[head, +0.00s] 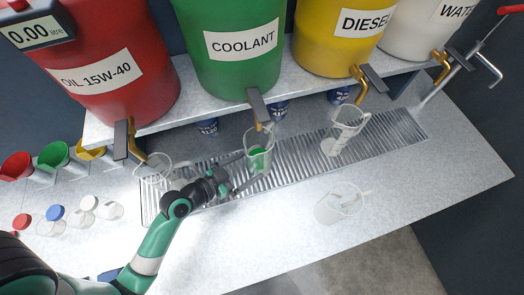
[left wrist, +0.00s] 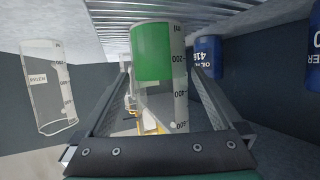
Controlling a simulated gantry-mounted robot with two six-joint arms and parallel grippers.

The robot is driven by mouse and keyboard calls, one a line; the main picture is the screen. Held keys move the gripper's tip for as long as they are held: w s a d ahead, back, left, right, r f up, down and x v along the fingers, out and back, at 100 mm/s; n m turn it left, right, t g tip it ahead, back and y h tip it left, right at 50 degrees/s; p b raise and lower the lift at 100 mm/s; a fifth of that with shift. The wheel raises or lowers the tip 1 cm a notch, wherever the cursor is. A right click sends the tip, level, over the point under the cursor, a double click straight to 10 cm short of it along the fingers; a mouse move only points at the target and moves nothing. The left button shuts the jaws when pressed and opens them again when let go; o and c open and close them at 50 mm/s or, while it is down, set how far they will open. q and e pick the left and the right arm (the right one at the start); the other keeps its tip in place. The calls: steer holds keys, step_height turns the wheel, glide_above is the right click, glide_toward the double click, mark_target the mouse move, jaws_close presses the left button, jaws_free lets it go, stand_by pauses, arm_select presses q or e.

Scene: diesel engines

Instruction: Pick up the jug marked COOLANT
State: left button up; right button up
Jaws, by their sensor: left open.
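A clear jug with green liquid (head: 259,158) stands upright on the drip grate under the tap of the green COOLANT drum (head: 240,50). I cannot read a COOLANT mark on the jug itself. My left gripper (head: 248,170) is open at the jug, low and from the front left. In the left wrist view, which is upside down, the jug (left wrist: 152,55) with its measuring scale shows between the two open fingers (left wrist: 158,85). Contact with the fingers cannot be made out. My right gripper is not in view.
Clear jugs stand under the OIL tap (head: 153,168) and the DIESEL tap (head: 347,120). Another clear jug (head: 338,205) is on the bare counter (head: 420,175) at right. Blue cans (head: 207,127) stand behind the grate (head: 310,135). Funnels (head: 52,155) and small capped bottles (head: 80,215) are at left.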

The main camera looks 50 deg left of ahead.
mark_target(262, 150)
arm_select(q)
steer(key=b+x, duration=0.1)
steer(key=x, duration=0.6)
steer(key=shift+s+f, duration=0.1)
steer(key=shift+f, duration=0.05)
steer(key=c, duration=1.4)
steer(key=shift+c, duration=0.8)
steer(key=shift+r, duration=0.25)
